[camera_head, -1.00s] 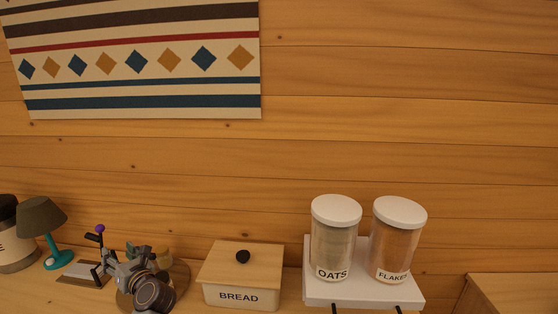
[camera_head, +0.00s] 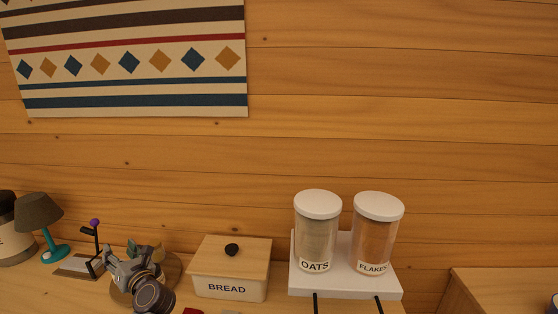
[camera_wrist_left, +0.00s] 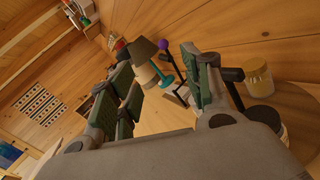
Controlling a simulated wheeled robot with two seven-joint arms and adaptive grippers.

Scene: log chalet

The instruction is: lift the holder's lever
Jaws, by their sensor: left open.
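The holder (camera_head: 75,267) is a small pale-and-dark stand at the left of the counter. Its lever (camera_head: 88,232) is a dark upright bar with a purple knob (camera_head: 94,222) on top. In the left wrist view the purple knob (camera_wrist_left: 191,46) shows beyond the fingers, closer to the right-hand one. My left gripper (camera_head: 118,257) is just right of the holder, partly overlapping it in the head view. In the left wrist view my left gripper (camera_wrist_left: 160,85) is open, with nothing between its green-padded fingers. Contact with the lever is not visible. My right gripper is not in view.
A teal lamp (camera_head: 40,215) stands left of the holder. A round wooden tray (camera_head: 173,270) with jars lies right beside my gripper. Farther right are a bread box (camera_head: 228,290) and a white shelf (camera_head: 345,285) with two jars. A log wall stands behind.

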